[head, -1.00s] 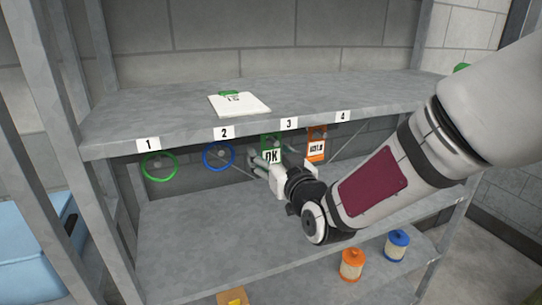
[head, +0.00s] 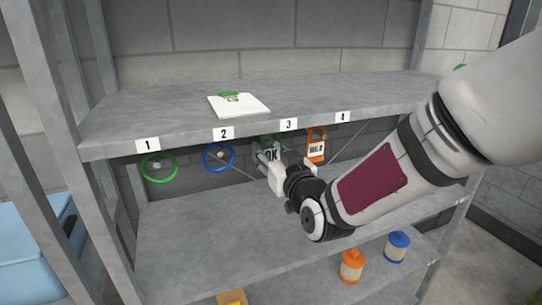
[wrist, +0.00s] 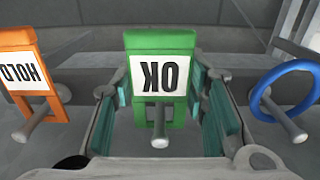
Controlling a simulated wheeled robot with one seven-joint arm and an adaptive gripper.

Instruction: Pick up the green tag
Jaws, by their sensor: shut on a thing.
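The green tag (wrist: 161,42) with a white "OK" label hangs under the shelf at number 3, upside down in the wrist view. A metal peg (wrist: 160,128) shows at the tag's middle, below the label. In the head view the green tag (head: 268,146) is partly hidden by my gripper (head: 269,161). In the wrist view the teal-padded fingers of my gripper (wrist: 166,100) stand on either side of the tag, shut on it.
An orange "HOLD" tag (head: 316,145) hangs at 4, close beside my gripper. A blue ring (head: 219,156) hangs at 2 and a green ring (head: 159,167) at 1. The upper shelf (head: 175,122) is just above. The middle shelf (head: 200,235) is mostly clear.

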